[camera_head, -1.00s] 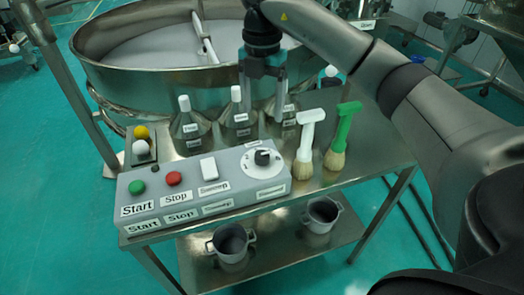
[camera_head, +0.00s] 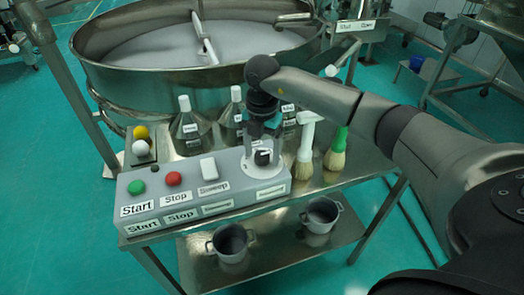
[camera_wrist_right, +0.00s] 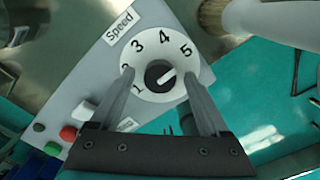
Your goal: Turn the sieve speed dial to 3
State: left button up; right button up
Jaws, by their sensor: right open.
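The speed dial is a black knob (camera_head: 263,157) on a white plate at the right end of the grey control box (camera_head: 165,210). In the right wrist view, the knob (camera_wrist_right: 159,76) sits in a ring numbered 1 to 5. Its white line slants right and slightly up, roughly toward the 5 side; I cannot tell which end is the pointer. My right gripper (camera_head: 262,150) is over the dial, pointing down. In the wrist view its fingers (camera_wrist_right: 158,78) are open, one on each side of the knob, with gaps between. My left gripper is out of view.
Green (camera_head: 136,187) and red (camera_head: 173,179) buttons and a white switch (camera_head: 208,168) share the box. White-handled (camera_head: 304,150) and green-handled (camera_head: 337,150) brushes stand close on the right. Bottles (camera_head: 187,127) and the large sieve (camera_head: 150,78) are behind.

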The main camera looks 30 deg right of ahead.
grip_shut()
dwell(0.6)
jog(key=n, duration=0.4)
jog(key=shift+n+b, duration=0.3)
jog(key=n, duration=0.4)
jog(key=shift+n+b, duration=0.3)
jog(key=shift+b, duration=0.05)
jog(key=n+b, duration=0.1)
jog(key=n, duration=0.3)
jog(key=shift+n, duration=0.3)
jog(key=shift+n+b, duration=0.35)
jog(key=shift+n, duration=1.55)
